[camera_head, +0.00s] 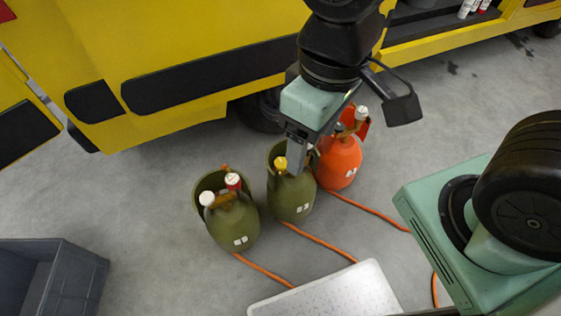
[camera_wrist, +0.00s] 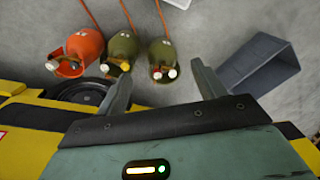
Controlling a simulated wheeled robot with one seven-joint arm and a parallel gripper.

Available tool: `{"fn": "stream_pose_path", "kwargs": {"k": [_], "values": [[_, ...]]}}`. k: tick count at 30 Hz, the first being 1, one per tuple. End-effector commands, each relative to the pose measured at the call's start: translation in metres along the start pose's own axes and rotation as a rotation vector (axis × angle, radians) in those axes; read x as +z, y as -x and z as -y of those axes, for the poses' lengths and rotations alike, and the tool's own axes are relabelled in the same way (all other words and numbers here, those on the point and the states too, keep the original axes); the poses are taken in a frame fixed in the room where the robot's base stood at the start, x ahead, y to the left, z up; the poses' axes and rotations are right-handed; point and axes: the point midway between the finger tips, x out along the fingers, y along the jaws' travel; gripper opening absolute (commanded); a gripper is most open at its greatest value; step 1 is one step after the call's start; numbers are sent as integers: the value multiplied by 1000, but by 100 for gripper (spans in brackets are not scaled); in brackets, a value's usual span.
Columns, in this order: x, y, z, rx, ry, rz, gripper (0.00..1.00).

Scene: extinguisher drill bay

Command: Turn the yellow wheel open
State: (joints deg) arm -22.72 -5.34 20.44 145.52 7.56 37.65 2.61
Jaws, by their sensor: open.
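The yellow wheel (camera_head: 280,163) is on top of the middle olive cylinder (camera_head: 291,198). In the wrist view the yellow wheel (camera_wrist: 125,67) is near the left fingertip. My gripper (camera_head: 299,165) points down in front of the middle cylinder in the head view, just right of the wheel, and hides part of the cylinder's top. In the wrist view both fingers of my gripper (camera_wrist: 161,70) are spread wide with nothing held between them. I cannot tell how far above the wheel they are.
An olive cylinder (camera_head: 232,221) with white and red knobs stands left, an orange cylinder (camera_head: 340,163) right. Orange hoses (camera_head: 320,241) run over the floor to a pale plate (camera_head: 330,294). A grey crate (camera_head: 85,280) is at lower left. A yellow vehicle (camera_head: 180,40) stands behind.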

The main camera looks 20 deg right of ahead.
Motion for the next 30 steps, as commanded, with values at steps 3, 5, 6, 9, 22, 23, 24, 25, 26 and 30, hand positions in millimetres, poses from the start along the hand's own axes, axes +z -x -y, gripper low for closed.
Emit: {"fn": "stream_pose_path", "kwargs": {"k": [3, 5, 6, 9, 22, 23, 24, 25, 26, 30], "values": [[-25, -37, -9, -31, -197, 8, 69], [-43, -59, -18, -47, -348, 16, 69], [-56, -74, -25, -57, -458, 21, 69], [-89, -112, -48, -73, -745, 34, 69], [-191, -292, -189, 1, -1912, 26, 69], [-196, -302, -198, 10, -1976, 18, 69], [-200, -314, -210, 21, -2054, 6, 69], [-203, -322, -218, 29, -2107, -2, 69], [-206, -328, -225, 35, -2154, -11, 69], [-213, -345, -246, 55, -2297, -40, 69]]}}
